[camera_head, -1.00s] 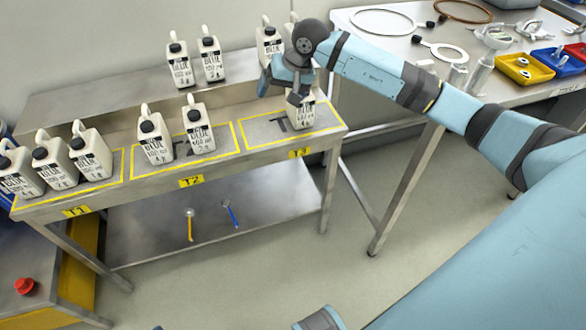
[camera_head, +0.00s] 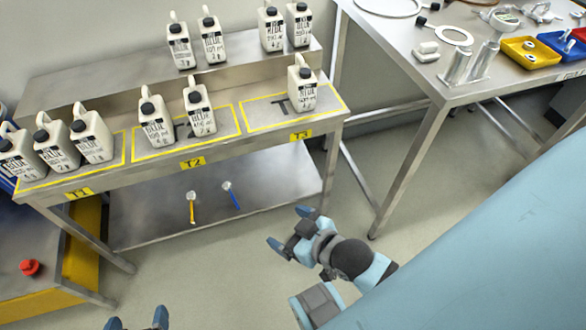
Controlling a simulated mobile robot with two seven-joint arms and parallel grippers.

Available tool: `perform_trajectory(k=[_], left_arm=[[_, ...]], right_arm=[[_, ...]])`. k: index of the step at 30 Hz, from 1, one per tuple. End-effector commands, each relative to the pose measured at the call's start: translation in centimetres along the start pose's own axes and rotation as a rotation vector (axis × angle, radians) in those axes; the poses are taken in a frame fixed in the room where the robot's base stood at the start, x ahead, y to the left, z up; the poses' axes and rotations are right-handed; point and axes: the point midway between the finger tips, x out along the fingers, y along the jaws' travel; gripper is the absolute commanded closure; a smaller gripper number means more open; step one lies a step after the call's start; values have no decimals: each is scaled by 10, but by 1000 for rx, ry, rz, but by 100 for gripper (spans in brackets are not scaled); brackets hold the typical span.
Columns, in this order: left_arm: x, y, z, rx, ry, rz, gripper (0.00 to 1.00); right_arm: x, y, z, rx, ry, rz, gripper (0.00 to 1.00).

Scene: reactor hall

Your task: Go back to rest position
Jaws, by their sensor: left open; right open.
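My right gripper (camera_head: 289,227) is open and empty, over the floor in front of the table with the T labels. My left gripper (camera_head: 137,320) is open; only its fingertips show at the bottom edge. A white jug (camera_head: 302,86) labelled BLUE stands upright in the T3 zone (camera_head: 262,112), at its right side, clear of both grippers. Two jugs (camera_head: 156,122) stand at the T2 zone, and three jugs (camera_head: 92,138) crowd the T1 zone at the left.
Several more jugs (camera_head: 211,40) stand on the raised back shelf (camera_head: 120,82). A second steel table (camera_head: 395,50) at the right holds rings, metal parts and yellow and blue trays. A red knob (camera_head: 29,267) sits on a low yellow-sided unit. Open floor lies between.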

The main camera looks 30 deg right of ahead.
Motion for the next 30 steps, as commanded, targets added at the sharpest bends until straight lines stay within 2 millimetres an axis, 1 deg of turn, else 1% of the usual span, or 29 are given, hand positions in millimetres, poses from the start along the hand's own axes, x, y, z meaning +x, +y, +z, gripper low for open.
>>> perform_trajectory(k=[1,4,11,14,17,21,30], left_arm=[[0,0,0,0,-1,0,9],[0,0,0,0,-1,-1,9],[-1,-1,0,1,-1,-1,9],[-5,0,-8,2,-3,-2,9],[-16,0,-25,4,-8,-6,9],[-35,0,-56,10,-24,-15,9],[-75,-1,-112,25,-59,-35,9]], right_arm=[[-5,-3,7,63,-32,-8,9],[-8,-6,13,116,-58,-15,9],[-8,-6,12,115,-57,-16,9],[-12,-5,4,112,-59,-15,9],[-21,-3,-14,108,-64,-11,9],[-39,1,-46,101,-80,-3,9],[-76,9,-103,84,-116,15,9]])
